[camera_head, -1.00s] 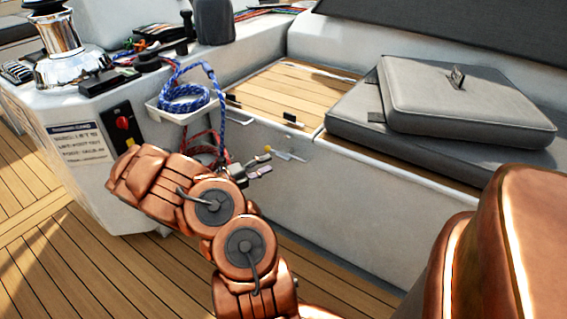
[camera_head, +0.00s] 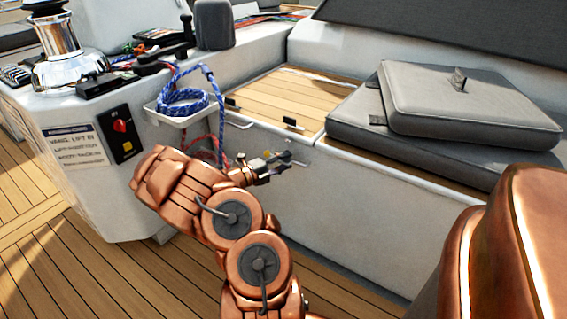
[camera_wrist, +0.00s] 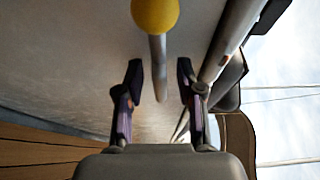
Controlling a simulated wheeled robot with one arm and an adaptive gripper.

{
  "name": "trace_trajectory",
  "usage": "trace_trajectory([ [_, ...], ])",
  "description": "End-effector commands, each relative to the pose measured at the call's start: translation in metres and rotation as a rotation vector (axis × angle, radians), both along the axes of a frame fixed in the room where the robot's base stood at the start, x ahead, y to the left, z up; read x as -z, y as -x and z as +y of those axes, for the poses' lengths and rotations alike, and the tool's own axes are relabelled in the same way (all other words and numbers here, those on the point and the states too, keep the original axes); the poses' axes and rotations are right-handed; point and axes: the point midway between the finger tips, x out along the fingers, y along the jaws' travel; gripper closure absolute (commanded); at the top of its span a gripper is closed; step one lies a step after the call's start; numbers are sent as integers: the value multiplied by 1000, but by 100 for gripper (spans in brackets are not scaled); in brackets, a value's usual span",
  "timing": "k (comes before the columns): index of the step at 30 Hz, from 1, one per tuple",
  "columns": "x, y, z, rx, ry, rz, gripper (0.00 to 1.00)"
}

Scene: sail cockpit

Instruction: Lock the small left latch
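A small black latch tab (camera_head: 232,102) sits at the left of the wooden lid's front edge, and another black tab (camera_head: 290,123) sits to its right. Their lock state is too small to tell. My gripper (camera_head: 283,157) is low at the white front wall, below the right tab. In the wrist view, its two fingers (camera_wrist: 160,96) are open and spread apart. A metal rod with a yellow ball end (camera_wrist: 155,14) shows beyond and between them, with no visible grip on it.
A wooden lid (camera_head: 283,93) covers the white seat box. Grey cushions (camera_head: 465,107) lie on the right. A white tray (camera_head: 160,116) holds a coiled blue rope (camera_head: 185,103), with rope strands hanging near my arm. A panel with a red knob (camera_head: 120,126) is at left.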

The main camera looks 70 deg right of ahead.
Motion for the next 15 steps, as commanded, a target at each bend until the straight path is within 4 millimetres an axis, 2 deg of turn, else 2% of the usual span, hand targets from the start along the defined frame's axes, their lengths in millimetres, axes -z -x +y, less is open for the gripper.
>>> trace_trajectory([
  [4,0,0,0,0,0,0,65],
  [12,0,0,0,0,0,0,93],
  [15,0,0,0,0,0,0,100],
])
